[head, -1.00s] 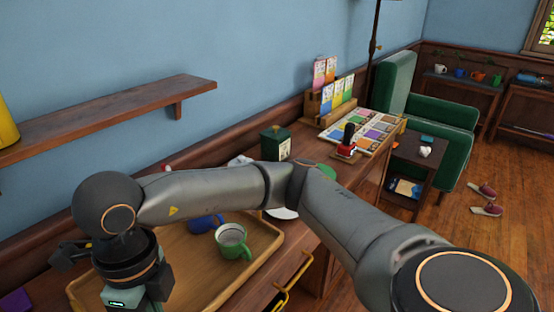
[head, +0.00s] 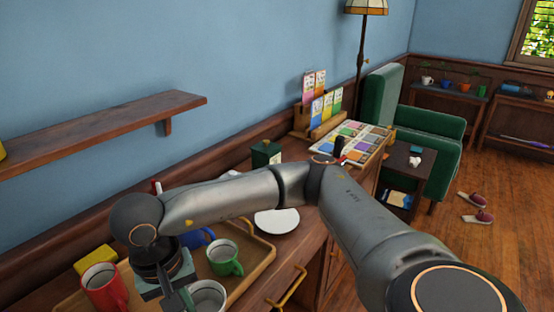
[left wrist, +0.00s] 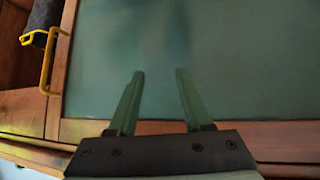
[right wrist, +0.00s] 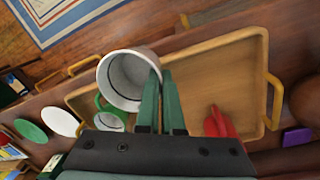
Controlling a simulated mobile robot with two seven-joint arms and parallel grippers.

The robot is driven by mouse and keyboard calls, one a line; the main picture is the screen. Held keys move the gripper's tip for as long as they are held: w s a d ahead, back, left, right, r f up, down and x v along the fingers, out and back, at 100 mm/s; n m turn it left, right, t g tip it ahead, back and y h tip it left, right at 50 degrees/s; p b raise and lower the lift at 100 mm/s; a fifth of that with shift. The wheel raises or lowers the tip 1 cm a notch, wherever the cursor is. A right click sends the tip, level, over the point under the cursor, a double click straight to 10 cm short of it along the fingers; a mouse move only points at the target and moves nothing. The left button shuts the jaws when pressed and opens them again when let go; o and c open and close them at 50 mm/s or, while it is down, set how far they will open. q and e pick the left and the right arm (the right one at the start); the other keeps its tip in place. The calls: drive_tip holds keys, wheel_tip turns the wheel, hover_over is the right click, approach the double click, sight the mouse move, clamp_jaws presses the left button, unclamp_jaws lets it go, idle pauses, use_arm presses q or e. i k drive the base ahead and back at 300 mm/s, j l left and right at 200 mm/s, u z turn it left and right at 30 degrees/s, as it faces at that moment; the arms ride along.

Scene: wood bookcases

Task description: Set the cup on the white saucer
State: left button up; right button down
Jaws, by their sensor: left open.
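A pale grey-white cup (head: 207,297) shows at the bottom of the head view and large in the right wrist view (right wrist: 125,80). My right gripper (right wrist: 161,75) has its fingers close together on the cup's wall or handle, and the cup appears held above the tray. Exactly where they grip is hard to see. The white saucer (head: 277,221) lies on the cabinet top just beyond the tray, partly behind my right arm; it also shows in the right wrist view (right wrist: 60,121). My left gripper (left wrist: 160,85) is open and empty, facing a green panel; it is outside the head view.
The wooden tray (head: 262,262) carries a green cup (head: 224,258), a red cup (head: 104,288), a blue cup (head: 197,238) and a yellow block (head: 95,260). A dark green box (head: 266,153) stands behind the saucer. A wall shelf (head: 110,128) overhangs at left.

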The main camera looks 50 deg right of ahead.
sight(282, 219)
drive_tip(key=k+l, duration=0.1)
drive_tip(key=l, duration=0.5)
drive_tip(key=k+l, duration=0.1)
drive_tip(key=l, duration=0.5)
drive_tip(key=k+l, duration=0.1)
drive_tip(key=l, duration=0.55)
